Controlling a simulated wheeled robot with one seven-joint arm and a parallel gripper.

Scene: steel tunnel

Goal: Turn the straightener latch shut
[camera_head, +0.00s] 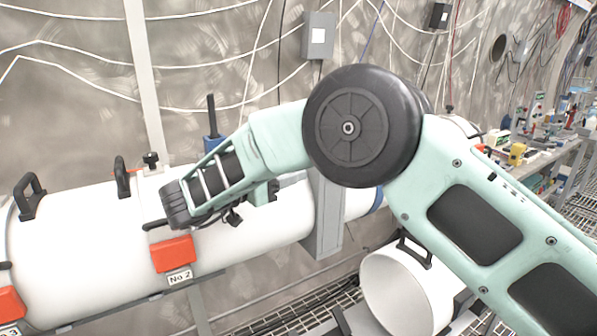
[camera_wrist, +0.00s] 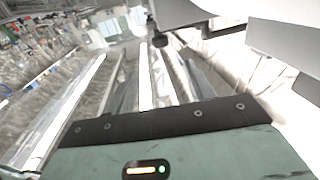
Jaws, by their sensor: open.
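A long white tube (camera_head: 75,240) runs across the head view. It carries black handles, an orange-red clamp block (camera_head: 174,254) above a "No 2" label, and a small black knob (camera_head: 151,160) on a grey band. A blue piece with an upright black lever (camera_head: 211,118) shows behind my forearm. I cannot tell which of these parts is the straightener latch. My gripper (camera_head: 174,206) is at the left end of my arm, in front of the tube, just above and right of the orange-red block. It is open; contact cannot be told. My arm hides part of the tube.
A white cylinder (camera_head: 395,295) with a black handle lies low at centre right. A cluttered bench (camera_head: 560,150) is at far right. Cables cross the wall.

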